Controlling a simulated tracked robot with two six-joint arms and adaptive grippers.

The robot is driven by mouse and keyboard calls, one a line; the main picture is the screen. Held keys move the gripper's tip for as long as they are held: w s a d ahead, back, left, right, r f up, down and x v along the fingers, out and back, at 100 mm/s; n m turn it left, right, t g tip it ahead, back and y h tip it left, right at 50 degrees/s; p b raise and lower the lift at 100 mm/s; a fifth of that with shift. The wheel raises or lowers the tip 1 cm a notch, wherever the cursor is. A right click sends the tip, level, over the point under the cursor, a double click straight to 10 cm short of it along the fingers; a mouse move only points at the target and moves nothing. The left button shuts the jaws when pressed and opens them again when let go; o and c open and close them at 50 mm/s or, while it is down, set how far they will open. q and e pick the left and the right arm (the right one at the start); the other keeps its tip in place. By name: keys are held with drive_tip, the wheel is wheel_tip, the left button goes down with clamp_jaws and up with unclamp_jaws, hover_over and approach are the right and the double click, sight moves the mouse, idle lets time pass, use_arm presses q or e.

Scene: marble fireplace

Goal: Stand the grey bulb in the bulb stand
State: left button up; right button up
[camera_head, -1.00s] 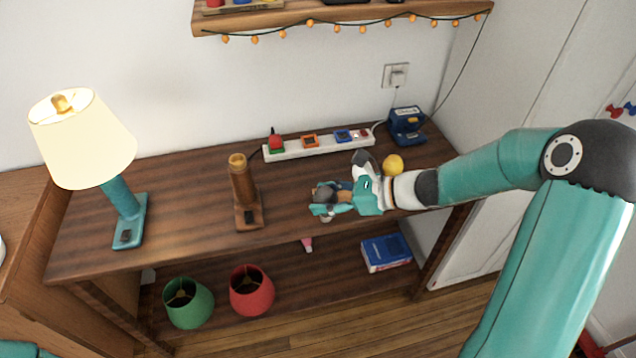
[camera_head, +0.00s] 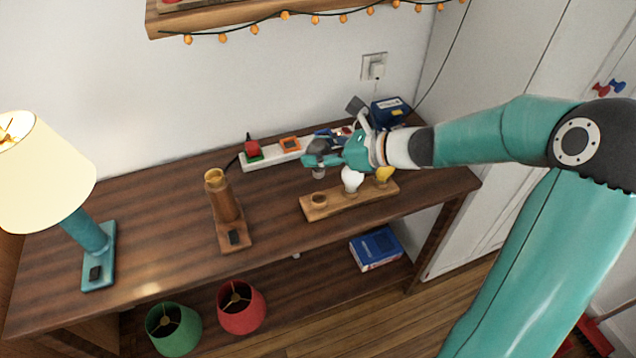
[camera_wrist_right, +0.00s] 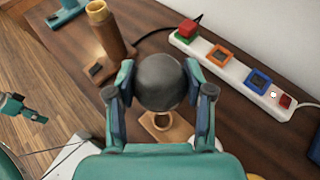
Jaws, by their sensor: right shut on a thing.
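The grey bulb (camera_head: 319,147) is held by my right gripper (camera_head: 323,157), above the left end of the wooden bulb stand (camera_head: 338,201). In the right wrist view the grey bulb (camera_wrist_right: 159,82) sits between both fingers, its round glass towards the camera. The stand's empty round socket (camera_head: 318,199) is below the bulb, with a gap between them. A white bulb (camera_head: 352,180) and a yellow bulb (camera_head: 384,174) stand upright in the stand's other places. A teal gripper, seemingly my left (camera_wrist_right: 20,107), shows small at the wrist view's left edge; its fingers are unclear.
A white power strip (camera_head: 285,153) with coloured switches lies behind the stand. A wooden lamp base (camera_head: 225,205) stands to the left, and a lit teal lamp (camera_head: 85,232) further left. A blue device (camera_head: 390,112) is behind my right gripper. The tabletop between lamp base and stand is clear.

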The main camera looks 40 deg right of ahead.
wheel_tip(320, 180, down, 8)
drive_tip(key=shift+f+b, duration=0.25)
drive_tip(key=shift+b, duration=0.3)
drive_tip(key=shift+f, duration=0.1)
drive_tip(key=shift+f+b, duration=0.55)
drive_tip(key=shift+b, duration=0.15)
drive_tip(key=o, duration=0.8)
drive_tip(key=shift+r, duration=0.1)
